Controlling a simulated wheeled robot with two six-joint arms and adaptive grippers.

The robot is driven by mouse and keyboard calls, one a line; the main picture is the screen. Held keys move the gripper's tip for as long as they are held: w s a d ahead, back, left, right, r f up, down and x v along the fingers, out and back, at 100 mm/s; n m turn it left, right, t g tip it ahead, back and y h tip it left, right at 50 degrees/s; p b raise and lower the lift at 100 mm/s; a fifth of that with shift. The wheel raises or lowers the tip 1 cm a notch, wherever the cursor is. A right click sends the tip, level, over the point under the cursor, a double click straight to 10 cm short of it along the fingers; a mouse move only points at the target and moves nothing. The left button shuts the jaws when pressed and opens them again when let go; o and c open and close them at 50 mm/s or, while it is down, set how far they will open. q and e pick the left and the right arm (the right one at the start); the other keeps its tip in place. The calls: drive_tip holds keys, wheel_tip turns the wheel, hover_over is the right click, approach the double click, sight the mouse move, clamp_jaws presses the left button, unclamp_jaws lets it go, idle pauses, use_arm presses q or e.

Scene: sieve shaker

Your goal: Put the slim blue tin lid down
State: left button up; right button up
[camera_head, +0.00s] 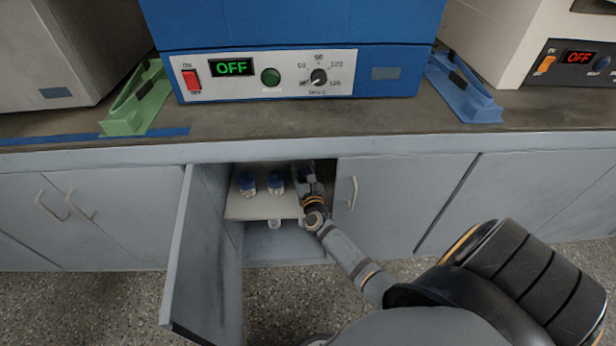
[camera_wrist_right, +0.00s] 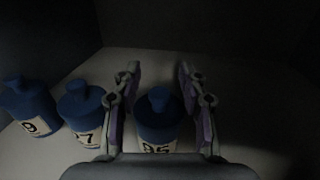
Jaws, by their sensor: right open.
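My right gripper (camera_wrist_right: 160,100) is open inside the cabinet, also seen in the head view (camera_head: 305,177). Its fingers stand on either side of a small tin with a blue knobbed lid (camera_wrist_right: 158,105) and a white label that seems to read 95. No clear grip on it shows. Two more blue-topped tins stand to its left: the near one (camera_wrist_right: 84,105) and the far-left one (camera_wrist_right: 28,98). They also show in the head view as the left tin (camera_head: 247,183) and the middle tin (camera_head: 275,182). No separate, loose lid is visible. My left gripper is out of view.
The tins stand on a pale upper shelf (camera_head: 258,209). The cabinet door (camera_head: 200,262) hangs open at left. The counter (camera_head: 330,122) bears a blue machine (camera_head: 300,28), a green stand (camera_head: 138,103) and a blue stand (camera_head: 464,92).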

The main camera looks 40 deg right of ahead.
drive_tip(key=v, duration=1.2)
drive_tip(key=s+a+f+n+g+y, duration=0.2)
drive_tip(key=a+n+y, duration=0.4)
drive_tip(key=n, duration=0.6)
drive_tip(key=s+a+f+n+g+y, duration=0.15)
drive_tip(key=a+n+y, duration=0.35)
drive_tip(key=a+n, duration=0.5)
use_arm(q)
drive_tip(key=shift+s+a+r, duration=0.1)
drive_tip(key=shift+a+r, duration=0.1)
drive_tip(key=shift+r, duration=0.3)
use_arm(e)
drive_tip(key=s+d+f+n+g+h, duration=0.1)
drive_tip(key=s+d+f+n+g, duration=0.1)
drive_tip(key=s+n+g, duration=0.3)
drive_tip(key=s+d+f+n+g+h, duration=0.2)
drive_tip(key=s+d+n+g, duration=0.2)
drive_tip(key=s+n, duration=0.9)
drive_tip(key=shift+f+n+g, duration=0.15)
drive_tip(key=shift+n+g, duration=0.55)
drive_tip(key=shift+g, duration=0.55)
drive_tip(key=shift+w+d, duration=0.1)
